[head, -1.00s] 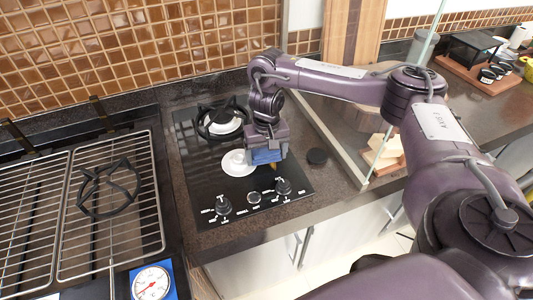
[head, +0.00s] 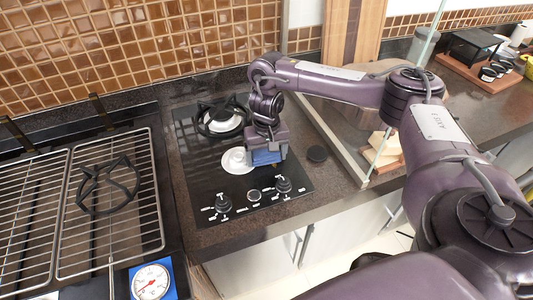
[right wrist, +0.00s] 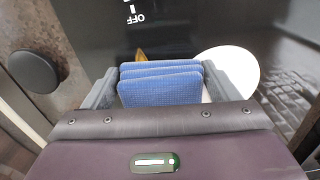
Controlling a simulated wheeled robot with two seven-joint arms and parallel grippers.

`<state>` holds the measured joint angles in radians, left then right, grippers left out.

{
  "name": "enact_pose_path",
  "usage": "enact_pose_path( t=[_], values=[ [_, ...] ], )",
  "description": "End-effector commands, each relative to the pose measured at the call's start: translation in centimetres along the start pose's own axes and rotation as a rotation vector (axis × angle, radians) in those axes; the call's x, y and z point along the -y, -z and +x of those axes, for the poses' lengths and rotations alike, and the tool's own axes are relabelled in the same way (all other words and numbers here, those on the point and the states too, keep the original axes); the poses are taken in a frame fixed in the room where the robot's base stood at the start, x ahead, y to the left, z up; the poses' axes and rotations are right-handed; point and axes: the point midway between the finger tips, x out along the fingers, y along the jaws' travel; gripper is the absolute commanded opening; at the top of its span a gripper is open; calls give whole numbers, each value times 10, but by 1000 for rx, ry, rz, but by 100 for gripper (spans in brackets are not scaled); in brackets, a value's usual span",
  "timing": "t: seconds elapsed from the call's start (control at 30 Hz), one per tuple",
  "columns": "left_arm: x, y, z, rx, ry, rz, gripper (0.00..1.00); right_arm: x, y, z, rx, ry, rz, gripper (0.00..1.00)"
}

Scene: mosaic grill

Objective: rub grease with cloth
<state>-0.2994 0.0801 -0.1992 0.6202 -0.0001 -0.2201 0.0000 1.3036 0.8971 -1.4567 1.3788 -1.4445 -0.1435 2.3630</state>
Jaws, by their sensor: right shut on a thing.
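The blue cloth (head: 266,157) is folded and held between the fingers of my right gripper (right wrist: 158,84). My right gripper also shows in the head view (head: 267,150), low over the black glass cooktop (head: 205,178). In the right wrist view the cloth (right wrist: 160,90) shows as several blue layers. A small yellow-brown patch, which looks like grease (right wrist: 140,54), shows on the cooktop just beyond the cloth's edge. I cannot tell whether the cloth touches the glass. My left gripper is not in view.
A white burner disc (head: 237,161) lies beside the cloth, and a burner with a black grate (head: 222,118) is behind. Two knobs (head: 223,204) (head: 284,185) stand at the cooktop's front. A loose black round piece (head: 317,154) is to the right. A glass panel (head: 405,95) stands further right.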

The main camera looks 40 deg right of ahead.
Motion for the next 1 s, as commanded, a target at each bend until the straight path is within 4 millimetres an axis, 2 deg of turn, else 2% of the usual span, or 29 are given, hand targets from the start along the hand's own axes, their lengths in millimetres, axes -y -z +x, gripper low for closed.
enact_pose_path(
  t=[0.37,0.8,1.0],
  values=[
    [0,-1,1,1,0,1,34,-1,0,5,-1,0,0,63],
    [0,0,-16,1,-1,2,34,-36,3,2,0,-1,3,63],
    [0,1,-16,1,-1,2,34,-40,5,4,-1,0,0,63]
  ],
)
